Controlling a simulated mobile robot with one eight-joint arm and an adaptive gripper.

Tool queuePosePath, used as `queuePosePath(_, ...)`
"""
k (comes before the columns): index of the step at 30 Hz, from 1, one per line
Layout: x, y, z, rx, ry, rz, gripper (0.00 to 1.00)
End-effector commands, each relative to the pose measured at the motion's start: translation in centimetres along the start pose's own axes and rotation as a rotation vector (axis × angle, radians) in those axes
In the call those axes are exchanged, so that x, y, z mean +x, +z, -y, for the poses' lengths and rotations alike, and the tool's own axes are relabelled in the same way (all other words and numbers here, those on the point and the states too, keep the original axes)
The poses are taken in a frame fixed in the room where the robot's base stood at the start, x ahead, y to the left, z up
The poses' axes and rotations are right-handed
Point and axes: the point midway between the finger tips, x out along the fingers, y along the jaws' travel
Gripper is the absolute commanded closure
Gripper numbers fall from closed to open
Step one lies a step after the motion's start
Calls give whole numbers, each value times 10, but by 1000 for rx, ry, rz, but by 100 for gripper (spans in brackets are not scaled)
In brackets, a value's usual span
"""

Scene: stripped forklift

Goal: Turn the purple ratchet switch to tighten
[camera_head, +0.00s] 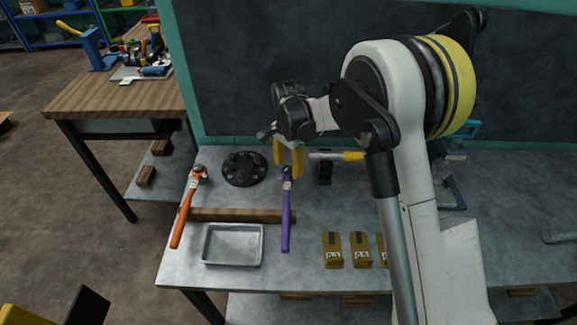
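The purple ratchet (286,214) lies on the grey workbench with its handle toward the front edge and its dark head (287,173) toward the back. The switch on its head is too small to make out. My gripper (289,161) points down with its two yellow fingers just above and behind the ratchet head. The fingers look apart, with nothing seen between them. I cannot tell whether a finger touches the head.
An orange ratchet (183,214), a black round flange (245,169), a wooden bar (222,215) and a metal tray (205,245) are to the left. A yellow-handled tool (352,156) lies to the right. Several brown boxes (333,252) stand front right.

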Motion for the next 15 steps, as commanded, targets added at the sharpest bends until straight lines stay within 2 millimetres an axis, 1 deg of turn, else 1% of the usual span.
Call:
queuePosePath(5,-3,0,0,0,0,0,49)
queuePosePath(8,-14,0,0,0,0,0,49)
queuePosePath(11,-33,0,0,0,0,0,49)
queuePosePath(15,-66,0,0,0,0,0,49)
